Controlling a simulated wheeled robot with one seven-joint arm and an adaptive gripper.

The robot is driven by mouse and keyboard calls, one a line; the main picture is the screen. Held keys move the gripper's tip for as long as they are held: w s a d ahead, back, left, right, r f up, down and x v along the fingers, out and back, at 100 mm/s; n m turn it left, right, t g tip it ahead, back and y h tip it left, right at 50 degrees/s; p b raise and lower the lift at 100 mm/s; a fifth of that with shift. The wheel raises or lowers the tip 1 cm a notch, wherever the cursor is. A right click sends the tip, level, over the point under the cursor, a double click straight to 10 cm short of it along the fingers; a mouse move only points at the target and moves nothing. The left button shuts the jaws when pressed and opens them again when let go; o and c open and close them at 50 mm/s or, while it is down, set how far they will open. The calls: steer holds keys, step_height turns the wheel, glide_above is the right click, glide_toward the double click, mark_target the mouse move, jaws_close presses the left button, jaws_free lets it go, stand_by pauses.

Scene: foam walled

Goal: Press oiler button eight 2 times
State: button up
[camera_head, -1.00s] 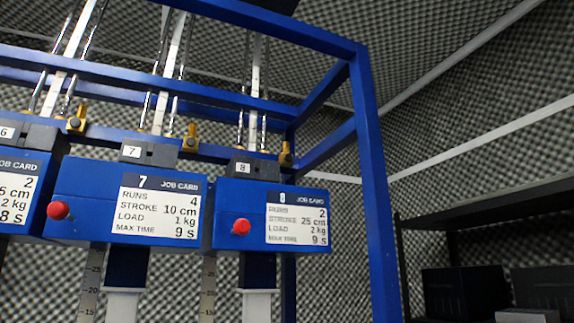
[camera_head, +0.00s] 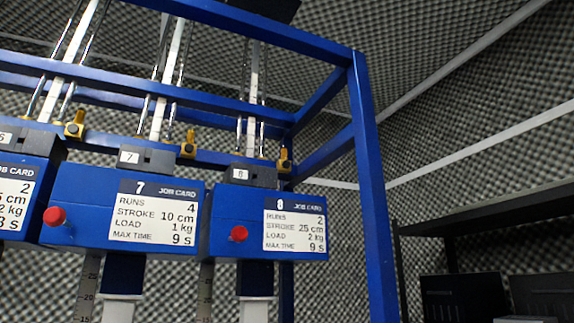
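Oiler eight is the blue box (camera_head: 225,208) at the right end of the row, marked by an "8" tag (camera_head: 240,174) on top. Its red round button (camera_head: 239,233) is on the front face, left of the job card (camera_head: 295,226). The card reads runs 2, stroke 25 cm, load 2 kg, max time 9 s. Nothing covers or touches the button. My gripper is not in view.
Oiler seven's box (camera_head: 90,190) with its red button (camera_head: 54,216) stands just left, and part of oiler six (camera_head: 25,185) beyond it. A blue frame post (camera_head: 372,200) stands right of oiler eight. A dark shelf (camera_head: 480,215) with black boxes is at the right.

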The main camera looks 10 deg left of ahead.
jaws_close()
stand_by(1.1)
